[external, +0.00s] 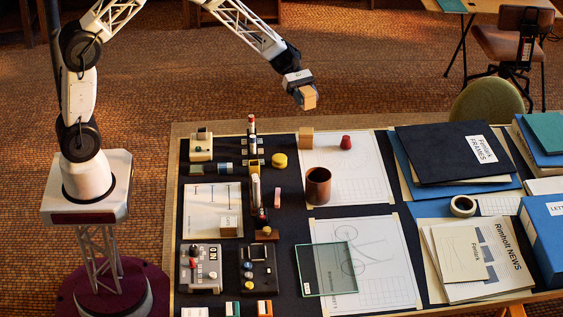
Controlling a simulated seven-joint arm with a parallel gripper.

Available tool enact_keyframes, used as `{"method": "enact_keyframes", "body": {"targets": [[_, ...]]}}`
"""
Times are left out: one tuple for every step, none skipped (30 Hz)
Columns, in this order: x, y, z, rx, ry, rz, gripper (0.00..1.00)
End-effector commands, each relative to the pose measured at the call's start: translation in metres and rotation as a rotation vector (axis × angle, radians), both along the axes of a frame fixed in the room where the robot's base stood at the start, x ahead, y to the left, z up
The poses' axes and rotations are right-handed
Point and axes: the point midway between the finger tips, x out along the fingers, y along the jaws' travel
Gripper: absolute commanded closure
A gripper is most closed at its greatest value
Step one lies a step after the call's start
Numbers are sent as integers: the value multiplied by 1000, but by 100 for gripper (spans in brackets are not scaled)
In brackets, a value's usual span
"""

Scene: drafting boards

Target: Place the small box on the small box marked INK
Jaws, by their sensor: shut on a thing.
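My gripper (304,91) is raised in the air above the far edge of the table. It is shut on a small tan box (309,99), which is well clear of the surface. A small beige box (229,226) with dark marks on its front stands on the white sheet at the left; its lettering is too small to read for sure.
A brown cup (318,185), a red stopper-like piece (346,142) and a yellow round piece (279,160) stand mid-table. A glass sheet (326,269) lies in front. Folders (440,155) fill the right. Control boxes (200,268) stand front left.

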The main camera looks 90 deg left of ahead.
Motion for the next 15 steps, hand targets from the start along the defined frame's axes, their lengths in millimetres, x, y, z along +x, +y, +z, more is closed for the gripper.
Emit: {"method": "enact_keyframes", "body": {"targets": [[0,0,-1,0,0,0,81],[0,0,-2,0,-1,0,81],[0,0,-2,0,-1,0,81],[0,0,-2,0,-1,0,81],[0,0,-2,0,-1,0,81],[0,0,-2,0,-1,0,81],[0,0,-2,0,-1,0,81],[0,0,-2,0,-1,0,81],[0,0,-2,0,-1,0,81],[0,0,-2,0,-1,0,81],[0,0,-2,0,0,0,81],[0,0,-3,0,0,0,81],[0,0,-4,0,0,0,81],[0,0,-5,0,0,0,81],[0,0,-8,0,1,0,81]]}}
